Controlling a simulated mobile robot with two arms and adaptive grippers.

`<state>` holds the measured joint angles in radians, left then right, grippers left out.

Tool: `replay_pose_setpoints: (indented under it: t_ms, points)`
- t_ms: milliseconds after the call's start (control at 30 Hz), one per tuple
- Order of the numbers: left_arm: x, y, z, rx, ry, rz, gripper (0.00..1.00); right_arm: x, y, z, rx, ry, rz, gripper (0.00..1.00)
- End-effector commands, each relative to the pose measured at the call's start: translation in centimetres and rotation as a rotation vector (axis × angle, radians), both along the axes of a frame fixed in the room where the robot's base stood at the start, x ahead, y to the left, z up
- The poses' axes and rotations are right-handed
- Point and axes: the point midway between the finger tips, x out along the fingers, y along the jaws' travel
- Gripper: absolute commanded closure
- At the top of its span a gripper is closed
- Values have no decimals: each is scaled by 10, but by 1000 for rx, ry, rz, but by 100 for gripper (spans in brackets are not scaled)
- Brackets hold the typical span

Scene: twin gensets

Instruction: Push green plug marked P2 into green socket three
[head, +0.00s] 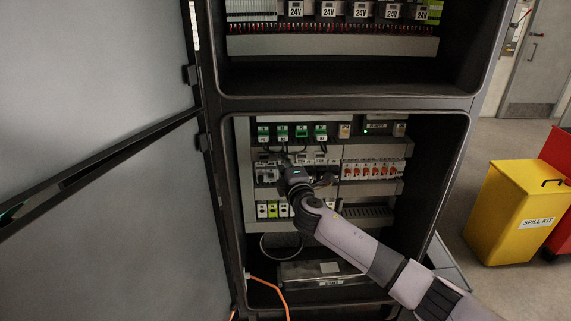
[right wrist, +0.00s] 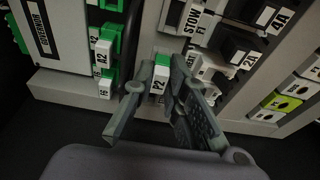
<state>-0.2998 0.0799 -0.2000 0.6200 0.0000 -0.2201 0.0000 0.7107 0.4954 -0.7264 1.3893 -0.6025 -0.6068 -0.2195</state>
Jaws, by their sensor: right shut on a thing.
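The green plug marked P2 (right wrist: 158,84) is between the fingers of my right gripper (right wrist: 154,90) in the right wrist view, its white label facing the camera. The gripper is shut on it. In the head view my right gripper (head: 287,166) is inside the lower cabinet bay, just below a row of green sockets (head: 301,132). The plug cannot be made out there. The socket labels are too small to read, so I cannot tell which is socket three. Green connectors (right wrist: 105,52) also show left of the plug in the right wrist view. My left gripper is not in view.
A row of red-and-white breakers (head: 372,169) is right of the gripper. Green-yellow terminals (head: 272,210) and a slotted duct (head: 367,212) are below. The cabinet door (head: 100,90) stands open at left. A yellow spill kit bin (head: 517,212) stands on the floor at right.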

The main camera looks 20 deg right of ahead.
Motion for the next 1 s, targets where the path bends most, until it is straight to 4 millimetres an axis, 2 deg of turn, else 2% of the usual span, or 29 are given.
replay_pose_setpoints:
  t_ms: [667, 1000]
  points:
    - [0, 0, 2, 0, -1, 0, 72, -4, 2, 0, 0, -1, 1, 100]
    - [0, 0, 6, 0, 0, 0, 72, -12, 4, 0, -1, 0, 1, 100]
